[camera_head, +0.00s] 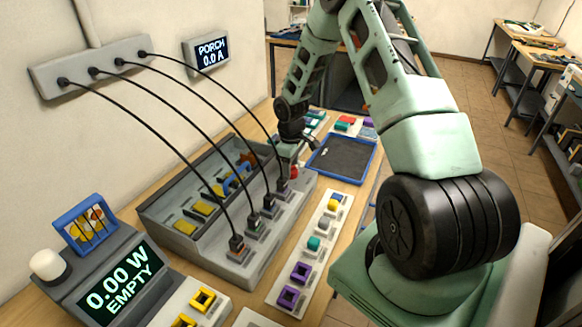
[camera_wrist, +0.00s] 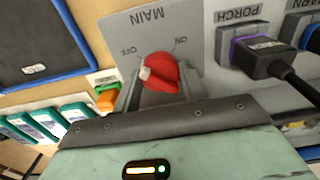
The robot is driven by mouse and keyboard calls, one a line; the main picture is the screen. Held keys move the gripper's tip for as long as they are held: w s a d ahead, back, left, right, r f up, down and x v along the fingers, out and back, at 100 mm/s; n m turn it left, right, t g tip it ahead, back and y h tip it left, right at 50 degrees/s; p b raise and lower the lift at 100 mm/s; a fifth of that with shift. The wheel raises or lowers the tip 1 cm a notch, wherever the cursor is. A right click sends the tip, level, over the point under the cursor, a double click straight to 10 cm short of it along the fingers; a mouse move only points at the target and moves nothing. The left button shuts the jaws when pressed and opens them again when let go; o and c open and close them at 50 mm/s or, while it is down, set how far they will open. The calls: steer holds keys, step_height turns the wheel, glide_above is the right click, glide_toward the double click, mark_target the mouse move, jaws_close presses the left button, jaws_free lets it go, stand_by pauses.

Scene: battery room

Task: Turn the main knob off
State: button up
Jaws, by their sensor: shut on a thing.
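The red main knob (camera_wrist: 160,72) sits on a grey panel marked MAIN, with OFF to its left and ON to its right in the wrist view. A white mark on the knob is at its left side, toward the OFF label. In the head view a little of the red knob (camera_head: 294,171) shows at the far end of the grey panel box. My gripper (camera_head: 291,153) is down at the knob, and its jaws are shut on it. In the wrist view the gripper body covers the lower part of the picture and hides part of the jaws.
Black cables run from a wall strip (camera_head: 90,68) to plugs on the panel box, including the PORCH plug (camera_wrist: 262,58) beside the knob. A blue-rimmed dark tray (camera_head: 341,160) lies behind. A display (camera_head: 120,285) reads 0.00 W EMPTY; a wall display (camera_head: 211,51) reads PORCH 0.0 A.

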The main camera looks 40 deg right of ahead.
steer(key=shift+w+r, duration=0.1)
steer(key=o, duration=1)
steer(key=shift+c, duration=0.2)
step_height(320, 180, up, 17)
steer(key=b, duration=0.3)
steer(key=shift+r, duration=0.15)
